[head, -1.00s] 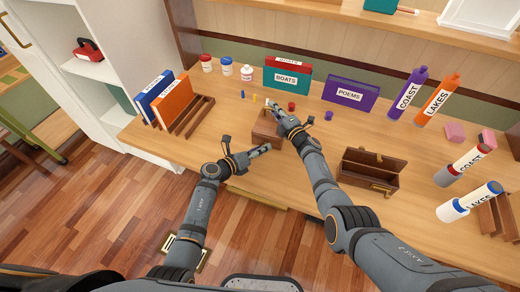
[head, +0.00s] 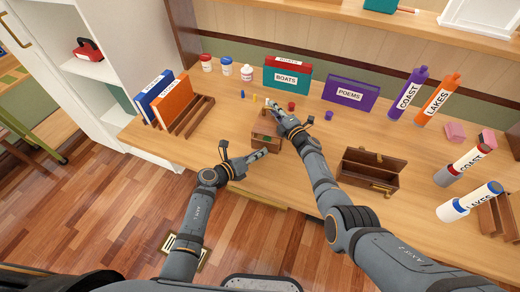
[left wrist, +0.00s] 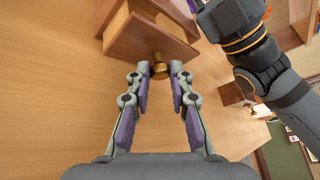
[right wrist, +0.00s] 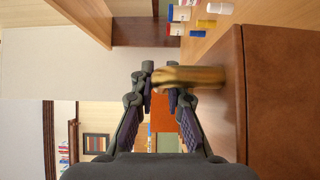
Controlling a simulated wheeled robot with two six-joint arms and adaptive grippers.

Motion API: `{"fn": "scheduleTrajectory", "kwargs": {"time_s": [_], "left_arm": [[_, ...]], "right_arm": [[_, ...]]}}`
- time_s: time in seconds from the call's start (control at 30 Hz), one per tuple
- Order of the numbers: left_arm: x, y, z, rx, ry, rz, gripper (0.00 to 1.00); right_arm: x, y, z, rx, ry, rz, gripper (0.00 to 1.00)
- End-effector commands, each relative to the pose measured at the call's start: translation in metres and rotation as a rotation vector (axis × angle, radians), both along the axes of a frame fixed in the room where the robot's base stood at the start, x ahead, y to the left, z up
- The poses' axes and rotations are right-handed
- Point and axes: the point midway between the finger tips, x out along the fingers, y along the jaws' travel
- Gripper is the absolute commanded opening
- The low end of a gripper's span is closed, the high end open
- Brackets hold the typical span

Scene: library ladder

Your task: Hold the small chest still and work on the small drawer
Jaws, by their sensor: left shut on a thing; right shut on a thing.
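The small brown chest (head: 266,122) stands on the desk in the head view; its side fills the right of the right wrist view (right wrist: 285,95). My right gripper (head: 272,104) is shut on the chest's brass handle (right wrist: 195,77). The small drawer (left wrist: 150,38) is pulled partly out of the chest, toward the desk's front edge. My left gripper (left wrist: 159,68) is shut on the drawer's brass knob (left wrist: 158,70). A bit of green shows in the drawer opening in the head view; what it is I cannot tell.
An open wooden box (head: 368,178) stands right of my right arm. Small pegs and a red piece (head: 291,106) lie behind the chest. Books (head: 168,100) in a rack stand at the left. The desk between rack and chest is mostly clear.

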Motion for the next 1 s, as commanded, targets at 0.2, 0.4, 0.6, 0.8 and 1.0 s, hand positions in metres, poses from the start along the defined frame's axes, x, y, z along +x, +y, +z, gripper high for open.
{"fn": "scheduleTrajectory", "kwargs": {"time_s": [0.2,0.4,0.6,0.8,1.0], "left_arm": [[-0.039,0.009,-0.002,0.002,0.004,0.0,0.0],[-0.045,0.01,-0.001,0.002,0.003,-0.001,0.0],[-0.044,0.01,-0.001,0.002,0.003,-0.001,0.26],[-0.044,0.01,-0.001,0.001,0.002,-0.001,0.45],[-0.044,0.01,-0.001,0.001,0.002,-0.001,0.45]], "right_arm": [[0.0,-0.001,-0.001,-0.002,0.001,-0.003,0.0],[0.001,-0.001,-0.001,-0.002,0.001,-0.003,0.0],[0.001,-0.001,0.0,-0.001,0.0,-0.002,0.0],[0.0,-0.001,0.0,-0.001,0.0,-0.002,0.0],[0.0,-0.001,0.0,-0.001,0.0,-0.002,0.0]]}}
